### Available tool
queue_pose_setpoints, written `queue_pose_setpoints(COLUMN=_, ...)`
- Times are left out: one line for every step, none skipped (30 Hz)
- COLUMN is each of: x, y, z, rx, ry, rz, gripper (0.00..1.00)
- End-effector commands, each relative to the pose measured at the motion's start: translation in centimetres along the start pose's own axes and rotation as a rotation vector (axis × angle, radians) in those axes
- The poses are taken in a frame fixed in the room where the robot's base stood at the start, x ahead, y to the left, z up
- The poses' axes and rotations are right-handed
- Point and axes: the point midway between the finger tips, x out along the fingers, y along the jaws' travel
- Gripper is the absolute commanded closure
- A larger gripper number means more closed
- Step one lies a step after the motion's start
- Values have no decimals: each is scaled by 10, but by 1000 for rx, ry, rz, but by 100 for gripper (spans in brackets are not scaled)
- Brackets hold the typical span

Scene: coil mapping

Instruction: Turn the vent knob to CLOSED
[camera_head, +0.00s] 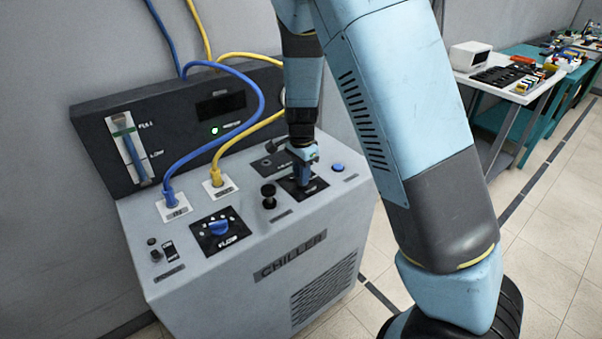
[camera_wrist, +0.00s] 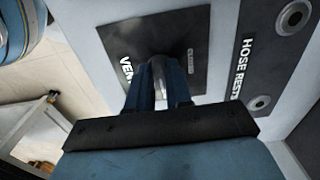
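The chiller (camera_head: 230,270) is a grey cabinet with a sloping control top. Its vent plate (camera_head: 316,188) is dark, and my gripper (camera_head: 303,172) is lowered onto it, hiding the knob in the head view. The knob's setting cannot be read.
A black knob (camera_head: 268,195) and a blue button (camera_head: 337,167) flank the vent plate. The blue flow knob (camera_head: 218,227), blue hose (camera_head: 250,78) and yellow hose (camera_head: 232,140) are left of my gripper. The hose rest (camera_wrist: 262,60) lies beside the vent plate.

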Motion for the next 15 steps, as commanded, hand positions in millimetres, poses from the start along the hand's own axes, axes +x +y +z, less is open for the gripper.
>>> queue_pose_setpoints(x=0, y=0, z=0, rx=0, ry=0, rz=0, gripper=86)
queue_pose_setpoints(x=0, y=0, z=0, rx=0, ry=0, rz=0, gripper=88)
queue_pose_setpoints(x=0, y=0, z=0, rx=0, ry=0, rz=0, gripper=92)
queue_pose_setpoints(x=0, y=0, z=0, rx=0, ry=0, rz=0, gripper=95)
queue_pose_setpoints(x=0, y=0, z=0, rx=0, ry=0, rz=0, gripper=98)
queue_pose_setpoints(x=0, y=0, z=0, rx=0, ry=0, rz=0, gripper=100)
queue_pose_setpoints(x=0, y=0, z=0, rx=0, ry=0, rz=0, gripper=100)
queue_pose_setpoints(x=0, y=0, z=0, rx=0, ry=0, rz=0, gripper=100)
queue_pose_setpoints(x=0, y=0, z=0, rx=0, ry=0, rz=0, gripper=100)
queue_pose_setpoints(x=0, y=0, z=0, rx=0, ry=0, rz=0, gripper=100)
queue_pose_setpoints(x=0, y=0, z=0, rx=1, ry=0, rz=0, gripper=100)
queue_pose_setpoints(x=0, y=0, z=0, rx=0, ry=0, rz=-1, gripper=100)
queue_pose_setpoints(x=0, y=0, z=0, rx=0, ry=0, rz=-1, gripper=100)
queue_pose_setpoints(x=0, y=0, z=0, rx=-1, ry=0, rz=-1, gripper=100)
queue_pose_setpoints(x=0, y=0, z=0, rx=-4, ry=0, rz=-1, gripper=100)
